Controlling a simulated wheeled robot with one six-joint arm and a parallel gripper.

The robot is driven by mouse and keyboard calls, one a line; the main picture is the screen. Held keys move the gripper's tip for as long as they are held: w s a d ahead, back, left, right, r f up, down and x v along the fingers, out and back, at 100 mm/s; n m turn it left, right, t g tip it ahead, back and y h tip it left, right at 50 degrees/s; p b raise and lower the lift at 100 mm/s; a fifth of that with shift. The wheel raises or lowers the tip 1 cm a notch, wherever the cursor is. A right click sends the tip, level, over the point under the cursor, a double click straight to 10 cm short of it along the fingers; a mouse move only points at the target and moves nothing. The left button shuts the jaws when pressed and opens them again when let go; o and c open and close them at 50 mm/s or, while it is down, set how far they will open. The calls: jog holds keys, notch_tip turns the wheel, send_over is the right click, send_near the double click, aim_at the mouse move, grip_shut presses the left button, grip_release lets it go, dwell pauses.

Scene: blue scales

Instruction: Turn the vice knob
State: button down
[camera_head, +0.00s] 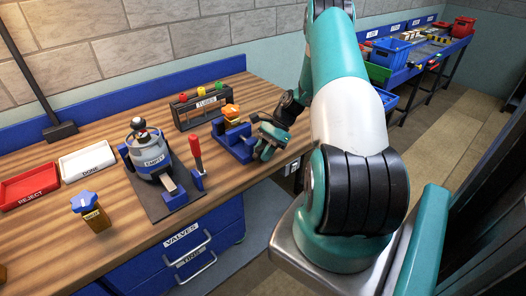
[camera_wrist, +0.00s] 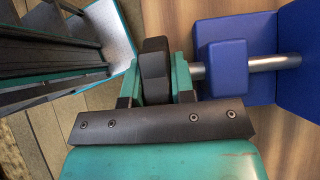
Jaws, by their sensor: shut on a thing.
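The blue vice (camera_head: 232,147) sits near the front edge of the wooden bench, with an orange-topped yellow piece (camera_head: 231,111) standing in it. In the wrist view its blue jaw block (camera_wrist: 222,68) and silver screw rod (camera_wrist: 272,63) are close up at the right. The black vice knob (camera_wrist: 154,62) is at the end of the rod. My gripper (camera_wrist: 156,85) is shut on it, with one teal finger on each side. In the head view my gripper (camera_head: 266,144) is at the right side of the vice, and the knob is mostly hidden there.
A black rack (camera_head: 197,107) with coloured-top pieces stands behind the vice. A grey round fixture (camera_head: 150,157) and red-handled lever (camera_head: 196,150) are to the left. Red (camera_head: 30,186) and white (camera_head: 87,162) trays and a blue-knobbed valve (camera_head: 90,208) lie further left. Blue drawers (camera_head: 190,262) are below.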

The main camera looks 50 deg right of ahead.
jog(key=shift+y, duration=0.4)
jog(key=c, duration=1.2)
grip_release()
jog(key=shift+c, duration=0.2)
jog(key=p+v, duration=0.3)
jog(key=v, duration=1.4)
jog(key=shift+d+r, duration=0.15)
jog(key=shift+d, duration=0.05)
jog(key=shift+s, duration=0.1)
